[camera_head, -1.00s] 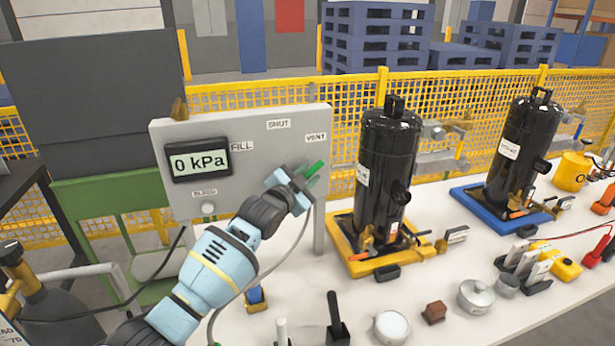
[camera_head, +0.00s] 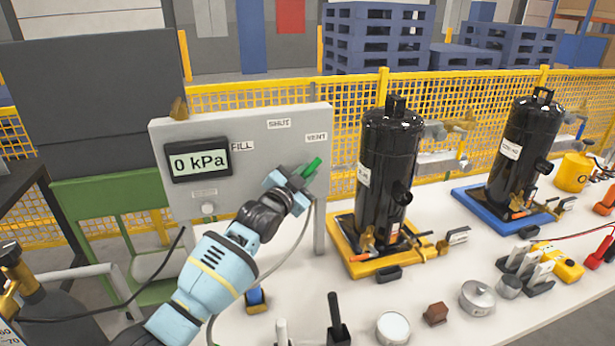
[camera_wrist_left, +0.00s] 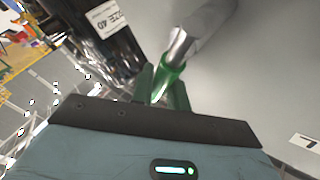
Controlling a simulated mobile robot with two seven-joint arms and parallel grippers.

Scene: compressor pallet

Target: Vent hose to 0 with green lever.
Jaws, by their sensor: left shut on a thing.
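The grey panel (camera_head: 215,285) stands at the left with labels FILL, SHUT and VENT. Its gauge display (camera_head: 199,162) reads 0 kPa. The green lever (camera_head: 312,167) points up and right, toward the VENT label (camera_head: 316,137). My left gripper (camera_head: 300,178) is at the lever, and its fingers are partly hidden by the wrist in the head view. In the left wrist view the fingers are shut around the lever's green grip (camera_wrist_left: 168,80), with its metal shaft (camera_wrist_left: 180,45) beyond. A grey hose (camera_head: 291,250) hangs below the panel. My right gripper is not in view.
A black cylinder (camera_head: 385,165) on a yellow tray (camera_head: 352,262) stands right of the panel. Another black cylinder (camera_head: 520,145) sits on a blue tray (camera_head: 472,199). Small pots, a brown block (camera_head: 435,313) and black-handled tools occupy the white table's front.

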